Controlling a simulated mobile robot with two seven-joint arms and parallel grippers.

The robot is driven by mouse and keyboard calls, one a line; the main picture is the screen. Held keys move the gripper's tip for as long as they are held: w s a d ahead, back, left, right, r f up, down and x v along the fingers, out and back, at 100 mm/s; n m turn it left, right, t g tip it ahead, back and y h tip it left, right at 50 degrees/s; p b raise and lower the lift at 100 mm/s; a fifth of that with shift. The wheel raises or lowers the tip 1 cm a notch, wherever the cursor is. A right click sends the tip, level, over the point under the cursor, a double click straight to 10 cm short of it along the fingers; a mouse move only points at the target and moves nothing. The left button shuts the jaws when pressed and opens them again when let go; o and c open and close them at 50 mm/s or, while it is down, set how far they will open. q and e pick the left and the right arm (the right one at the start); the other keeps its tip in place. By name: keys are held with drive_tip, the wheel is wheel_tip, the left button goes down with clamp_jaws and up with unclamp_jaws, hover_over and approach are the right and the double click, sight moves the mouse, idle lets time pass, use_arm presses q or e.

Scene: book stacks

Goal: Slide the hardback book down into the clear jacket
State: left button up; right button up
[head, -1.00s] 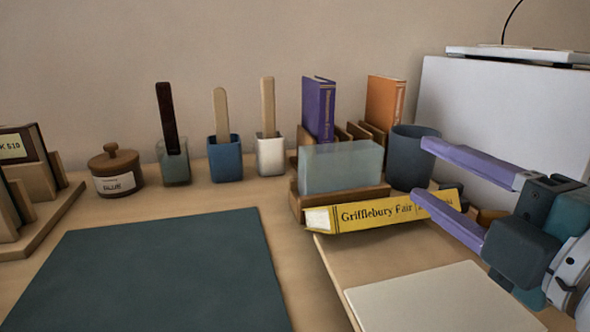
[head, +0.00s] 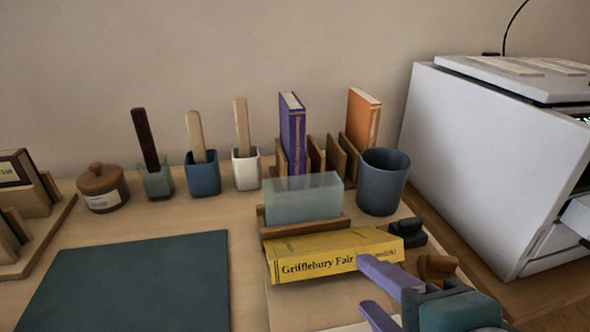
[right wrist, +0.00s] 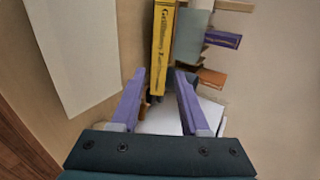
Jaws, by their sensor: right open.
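The yellow hardback book, Grifflebury Fair (head: 320,265), lies flat with its spine toward me, in front of the clear jacket. The clear jacket (head: 302,205) stands upright, pale and translucent, in a wooden holder (head: 300,231). My right gripper (head: 364,284) is open and empty, its purple fingers near the book's right end; the upper finger covers part of the spine. In the right wrist view, the book's near end (right wrist: 163,45) shows between the open fingers (right wrist: 160,78); I cannot tell whether they surround it. My left gripper is out of view.
A blue-grey cup (head: 382,185) stands right of the jacket. Purple (head: 292,130) and orange (head: 363,122) books stand in a wooden rack behind. A dark green mat (head: 130,285) lies at left. A large white machine (head: 480,150) stands at right.

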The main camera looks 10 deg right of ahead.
sight(339, 260)
drive_tip(key=b+x, duration=0.2)
drive_tip(key=x, duration=0.7)
drive_tip(key=shift+w+a, duration=0.1)
drive_tip(key=shift+c, duration=0.2)
clamp_jaws()
